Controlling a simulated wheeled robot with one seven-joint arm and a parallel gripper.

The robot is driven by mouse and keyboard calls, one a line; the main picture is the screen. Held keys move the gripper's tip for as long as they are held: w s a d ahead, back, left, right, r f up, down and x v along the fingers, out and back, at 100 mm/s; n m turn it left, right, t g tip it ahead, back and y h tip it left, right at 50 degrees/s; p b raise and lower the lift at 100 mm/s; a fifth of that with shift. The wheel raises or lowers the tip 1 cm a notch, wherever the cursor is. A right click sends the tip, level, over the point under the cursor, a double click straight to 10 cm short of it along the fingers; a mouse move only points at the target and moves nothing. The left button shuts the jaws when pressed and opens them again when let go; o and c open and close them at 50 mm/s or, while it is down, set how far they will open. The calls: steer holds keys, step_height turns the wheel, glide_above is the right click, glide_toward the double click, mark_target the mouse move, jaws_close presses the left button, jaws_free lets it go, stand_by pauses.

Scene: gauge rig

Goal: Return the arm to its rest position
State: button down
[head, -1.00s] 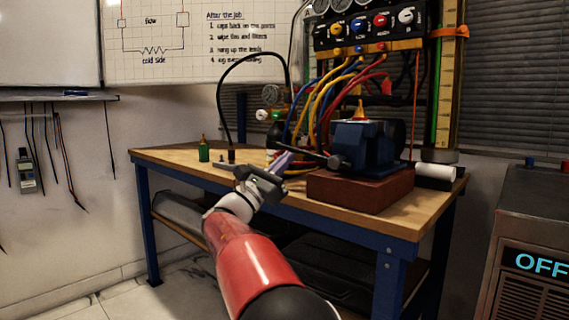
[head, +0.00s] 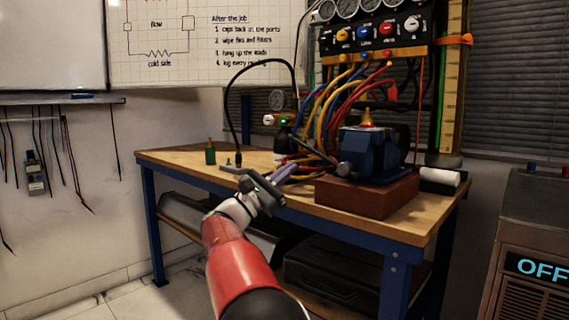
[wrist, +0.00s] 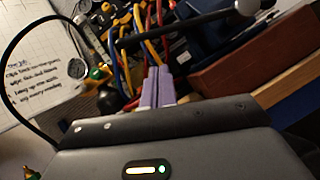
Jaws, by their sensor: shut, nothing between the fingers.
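My gripper (head: 284,174) is at the end of my red and white arm, in front of the workbench's front edge in the head view. Its pale purple fingers are together and hold nothing. In the wrist view the closed fingers (wrist: 157,88) point toward the coloured hoses, with the vise handle to the upper right. I cannot tell the exact gap between the fingers and the bench top.
A blue vise (head: 365,150) stands on a red-brown block (head: 367,194) right of my gripper. Coloured hoses (head: 322,108) hang behind. A green bottle (head: 210,154) stands on the workbench (head: 175,156) at left. A cabinet marked OFF (head: 535,225) is at right.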

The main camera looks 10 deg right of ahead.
steer(key=v, duration=0.9)
steer(key=s+d+f+m+g+y, duration=0.1)
steer(key=s+d+y, duration=0.1)
steer(key=d, duration=0.3)
steer(key=s+d+f+m+g+y+p, duration=0.1)
steer(key=s+d+g+y, duration=0.1)
steer(key=d, duration=0.3)
steer(key=s+d+f+m+g+y+p, duration=0.1)
steer(key=s+d+f+y, duration=0.1)
steer(key=s+d, duration=0.2)
steer(key=shift+s+d+m+y, duration=0.1)
steer(key=shift+d+m+y, duration=0.2)
steer(key=shift+d+m, duration=0.15)
steer(key=s+f+m+y+p, duration=0.1)
steer(key=s+f+m+y, duration=0.15)
steer(key=s, duration=0.35)
steer(key=s+f+m+g+y+p, duration=0.1)
steer(key=s+f+m+y, duration=0.1)
steer(key=s+f+y, duration=0.3)
steer(key=s+f+m+y+p, duration=0.1)
steer(key=s+m+y+p, duration=0.15)
steer(key=s, duration=0.55)
steer(key=s+a+f+m+t+y+p, duration=0.1)
steer(key=s+a+f+m+t+y, duration=0.1)
steer(key=s+a+m+y, duration=0.4)
steer(key=s+a+f, duration=0.1)
steer(key=s, duration=0.3)
steer(key=shift+a+f, duration=0.25)
steer(key=shift+a, duration=0.15)
